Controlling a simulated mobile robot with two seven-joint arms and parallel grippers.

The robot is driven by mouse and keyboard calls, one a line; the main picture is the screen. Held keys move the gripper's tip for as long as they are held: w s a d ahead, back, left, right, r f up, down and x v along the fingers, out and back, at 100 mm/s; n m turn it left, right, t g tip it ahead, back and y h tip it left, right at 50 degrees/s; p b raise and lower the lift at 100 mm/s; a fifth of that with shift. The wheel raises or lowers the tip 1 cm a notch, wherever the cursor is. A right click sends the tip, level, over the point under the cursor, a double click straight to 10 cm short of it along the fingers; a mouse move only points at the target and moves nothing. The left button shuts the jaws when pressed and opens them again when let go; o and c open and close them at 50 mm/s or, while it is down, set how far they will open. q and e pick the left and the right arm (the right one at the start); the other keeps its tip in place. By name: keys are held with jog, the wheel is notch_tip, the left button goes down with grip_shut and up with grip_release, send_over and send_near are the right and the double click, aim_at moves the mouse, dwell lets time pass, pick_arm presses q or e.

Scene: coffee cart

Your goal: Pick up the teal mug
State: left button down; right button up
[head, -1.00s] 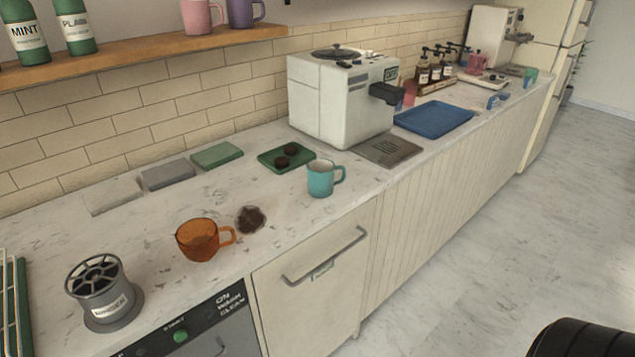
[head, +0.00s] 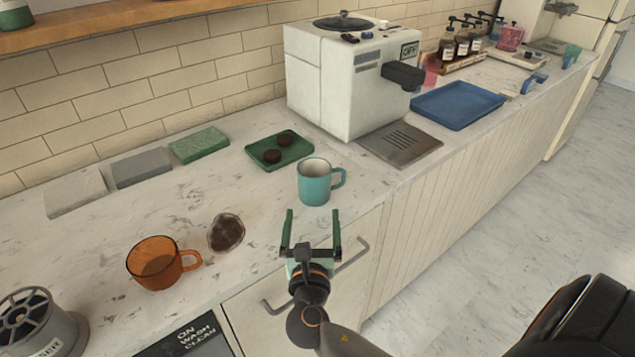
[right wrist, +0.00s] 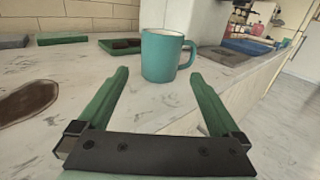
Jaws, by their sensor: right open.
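The teal mug (head: 314,184) stands upright on the marble counter near its front edge, with its handle to the right. It also shows in the right wrist view (right wrist: 162,57), beyond and between the fingertips. My right gripper (head: 312,215) is open and empty, just in front of the mug, fingers pointing at it and apart from it. Its two green fingers also show in the right wrist view (right wrist: 157,75). My left gripper is not in view.
An orange glass mug (head: 155,263) and a dark brown spill (head: 226,232) lie to the left.

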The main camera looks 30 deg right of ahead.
aim_at(314, 194)
jog(key=b+x, duration=0.1)
jog(key=x, duration=0.3)
jog(key=shift+w+d+f, duration=0.1)
jog(key=shift+w+d, duration=0.1)
jog(key=shift+w, duration=0.05)
jog(key=b+x, duration=0.2)
jog(key=x, duration=0.1)
jog(key=b+x, duration=0.1)
jog(key=x, duration=0.1)
jog(key=shift+f, duration=0.35)
jog(key=shift+w+d+r, duration=0.1)
jog(key=shift+d, duration=0.05)
jog(key=shift+c, duration=1.2)
jog(key=c, duration=1.1)
jog(key=shift+r, duration=0.1)
